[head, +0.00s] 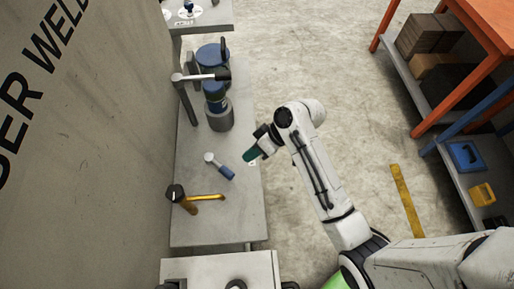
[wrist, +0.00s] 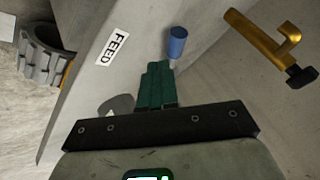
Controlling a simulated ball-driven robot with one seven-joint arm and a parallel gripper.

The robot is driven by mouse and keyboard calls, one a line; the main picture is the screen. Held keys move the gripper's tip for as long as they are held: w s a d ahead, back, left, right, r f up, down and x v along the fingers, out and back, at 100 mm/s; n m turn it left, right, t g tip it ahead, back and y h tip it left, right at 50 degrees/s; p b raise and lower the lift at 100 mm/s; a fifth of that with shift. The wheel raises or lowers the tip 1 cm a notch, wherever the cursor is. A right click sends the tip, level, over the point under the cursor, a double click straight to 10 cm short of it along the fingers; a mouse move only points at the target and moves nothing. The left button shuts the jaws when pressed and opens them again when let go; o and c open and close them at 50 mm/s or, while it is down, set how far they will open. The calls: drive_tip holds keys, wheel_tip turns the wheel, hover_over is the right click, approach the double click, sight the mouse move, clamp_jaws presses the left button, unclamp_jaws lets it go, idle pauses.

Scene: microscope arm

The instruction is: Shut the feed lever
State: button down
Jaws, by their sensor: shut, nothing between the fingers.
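A short lever with a blue handle and pale pivot end (head: 217,165) lies on the grey bench, its blue end pointing toward the bench's front edge. In the wrist view its blue grip (wrist: 177,42) shows just beyond my fingertips, with its pale shaft partly hidden behind them. A white label reading FEED (wrist: 112,47) is on the bench nearby. My gripper (head: 250,156) has green fingers, shut and empty, over the bench edge to the right of the blue handle. In the wrist view the fingers (wrist: 158,70) point toward the handle; whether they touch it is unclear.
A yellow lever with a black knob (head: 205,197) stands nearer on the bench (head: 215,230). Behind are a grey cylinder with a blue top (head: 220,118) and a pale arm with a black grip (head: 200,77). A wall borders the left; open floor lies right.

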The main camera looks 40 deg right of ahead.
sight(232, 173)
drive_tip(key=x, duration=0.6)
drive_tip(key=shift+w+a+f, duration=0.1)
drive_tip(key=shift+a+f, duration=0.1)
drive_tip(key=shift+f, duration=0.05)
drive_tip(key=shift+a, duration=0.1)
drive_tip(key=shift+s+a+r+p, duration=0.2)
drive_tip(key=shift+s+a+p, duration=0.25)
drive_tip(key=shift+a+p, duration=0.4)
drive_tip(key=shift+s+a, duration=0.15)
drive_tip(key=shift+a, duration=0.1)
drive_tip(key=shift+f, duration=0.2)
drive_tip(key=shift+a, duration=0.1)
drive_tip(key=shift+r, duration=0.1)
